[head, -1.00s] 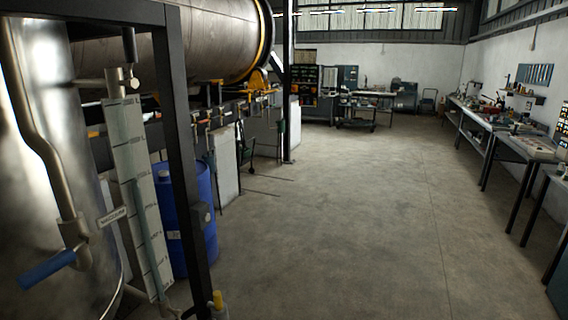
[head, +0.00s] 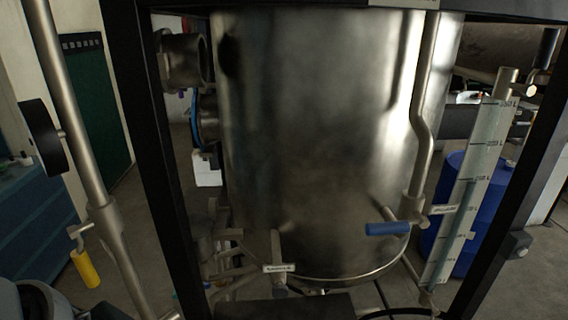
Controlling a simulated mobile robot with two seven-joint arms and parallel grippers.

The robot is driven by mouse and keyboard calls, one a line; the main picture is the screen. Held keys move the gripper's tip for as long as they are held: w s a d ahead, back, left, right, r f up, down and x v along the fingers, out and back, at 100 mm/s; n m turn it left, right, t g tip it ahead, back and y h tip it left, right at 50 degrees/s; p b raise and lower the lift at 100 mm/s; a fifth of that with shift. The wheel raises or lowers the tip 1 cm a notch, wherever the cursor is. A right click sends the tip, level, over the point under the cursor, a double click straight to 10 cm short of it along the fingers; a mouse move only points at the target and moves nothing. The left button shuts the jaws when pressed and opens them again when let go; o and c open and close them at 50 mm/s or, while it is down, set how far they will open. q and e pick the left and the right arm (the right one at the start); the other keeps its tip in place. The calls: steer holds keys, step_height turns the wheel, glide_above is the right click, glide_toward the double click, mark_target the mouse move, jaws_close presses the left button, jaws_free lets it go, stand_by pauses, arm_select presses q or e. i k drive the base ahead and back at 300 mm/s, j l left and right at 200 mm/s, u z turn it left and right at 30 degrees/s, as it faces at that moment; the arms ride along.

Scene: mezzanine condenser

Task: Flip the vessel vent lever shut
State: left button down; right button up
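A large steel vessel (head: 320,150) stands in the middle of the head view inside a dark frame. A blue-handled lever (head: 388,228) sits low on the pipe at the vessel's right front; its handle lies about level, pointing left. A yellow-handled lever (head: 85,268) hangs downward from a fitting on the slanted pipe at the left. A small white tag (head: 279,268) is at the vessel's foot, and another tag (head: 445,209) is beside the blue lever. Their lettering is too small to read, so I cannot tell which lever is the vent. Neither gripper shows.
Dark frame posts stand at left (head: 150,150) and right (head: 525,200) of the vessel. A graduated level gauge (head: 470,190) and a blue drum (head: 450,240) are at the right. A black handwheel (head: 42,136) juts from the left pipe. A dark block (head: 285,308) is at the bottom centre.

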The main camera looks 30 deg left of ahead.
mark_target(79, 256)
steer(key=u, duration=2.25)
steer(key=i+j+u, duration=0.15)
steer(key=i+j, duration=0.15)
steer(key=i, duration=0.1)
